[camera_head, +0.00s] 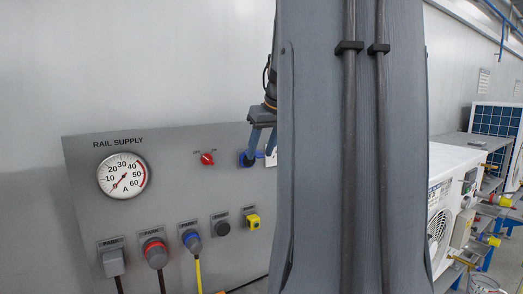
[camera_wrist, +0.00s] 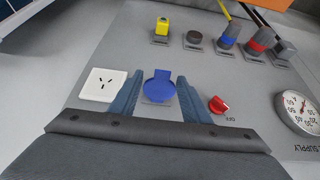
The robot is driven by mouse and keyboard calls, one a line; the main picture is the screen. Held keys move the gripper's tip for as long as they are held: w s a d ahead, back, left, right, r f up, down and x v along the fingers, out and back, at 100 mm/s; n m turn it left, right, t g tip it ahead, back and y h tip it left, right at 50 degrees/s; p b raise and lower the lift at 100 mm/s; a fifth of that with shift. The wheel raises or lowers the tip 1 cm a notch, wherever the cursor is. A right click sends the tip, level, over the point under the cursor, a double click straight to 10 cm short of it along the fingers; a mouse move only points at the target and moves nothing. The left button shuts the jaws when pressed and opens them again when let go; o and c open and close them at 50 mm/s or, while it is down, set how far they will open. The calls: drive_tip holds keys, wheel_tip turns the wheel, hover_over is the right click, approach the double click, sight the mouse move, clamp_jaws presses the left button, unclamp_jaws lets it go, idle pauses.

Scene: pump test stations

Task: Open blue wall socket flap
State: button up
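The blue wall socket (camera_head: 244,161) is on the grey rail supply panel, right of a red switch. In the wrist view its round blue flap (camera_wrist: 158,86) faces the camera and appears to cover the socket; I cannot tell whether it stands slightly ajar. My gripper (camera_head: 260,152) is in front of the socket in the head view, partly hiding it. In the wrist view my gripper (camera_wrist: 157,92) is open, with one blue-grey finger on each side of the flap and nothing clearly held. Whether a finger touches the flap cannot be told.
A white socket (camera_wrist: 103,85) sits beside one finger, and the red switch (camera_wrist: 218,105) beside the other. A gauge (camera_head: 124,176) and a row of plugs, including a yellow one (camera_head: 253,221), are on the panel (camera_head: 85,210). My arm hides the middle of the head view.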

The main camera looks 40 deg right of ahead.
drive_tip(key=shift+o, duration=1.2)
drive_tip(key=shift+a, duration=0.1)
drive_tip(key=b+v, duration=0.2)
drive_tip(key=v, duration=0.5)
drive_tip(key=shift+s+r+b, duration=0.15)
drive_tip(key=shift+r+b, duration=0.2)
